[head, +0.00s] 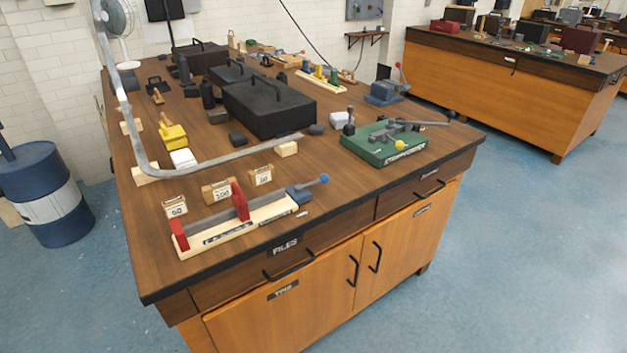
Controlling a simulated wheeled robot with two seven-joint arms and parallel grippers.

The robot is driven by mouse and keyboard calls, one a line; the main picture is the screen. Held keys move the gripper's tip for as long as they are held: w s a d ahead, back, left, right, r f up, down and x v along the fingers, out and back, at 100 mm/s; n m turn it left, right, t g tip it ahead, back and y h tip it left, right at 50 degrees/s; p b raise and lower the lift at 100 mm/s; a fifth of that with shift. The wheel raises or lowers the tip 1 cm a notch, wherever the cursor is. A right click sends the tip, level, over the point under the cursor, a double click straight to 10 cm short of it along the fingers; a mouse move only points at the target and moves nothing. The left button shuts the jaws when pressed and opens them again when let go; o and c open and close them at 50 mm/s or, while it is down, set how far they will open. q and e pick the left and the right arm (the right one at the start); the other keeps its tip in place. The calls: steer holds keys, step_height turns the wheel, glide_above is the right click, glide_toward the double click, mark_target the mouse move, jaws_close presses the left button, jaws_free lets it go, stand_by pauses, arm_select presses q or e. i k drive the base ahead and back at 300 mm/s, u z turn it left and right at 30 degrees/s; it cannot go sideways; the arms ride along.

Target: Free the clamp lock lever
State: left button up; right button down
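I cannot tell for certain which part is the clamp lock lever. A green base (378,148) with white lettering stands near the front right of the wooden workbench (330,185). A grey lever arm (425,123) lies nearly flat across it and reaches past its right end. A yellow ball (399,145) sits at its front side. Near the front edge, a cream base (235,232) carries red end blocks, a grey bar, and a blue block with a blue ball-tipped lever (312,184). A blue clamp-like device (387,92) with a red-tipped handle stands at the back right. Neither gripper is in view.
A bent grey tube (130,110) rises at the left and runs across the bench. Black cases (268,105) fill the middle. Labelled wooden blocks (220,191) stand behind the cream base. A blue drum (45,190) stands left. The blue floor at the right is clear.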

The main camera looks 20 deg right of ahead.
mark_target(323, 178)
steer(key=z, duration=1.2)
steer(key=i, duration=0.55)
steer(key=u, duration=1.55)
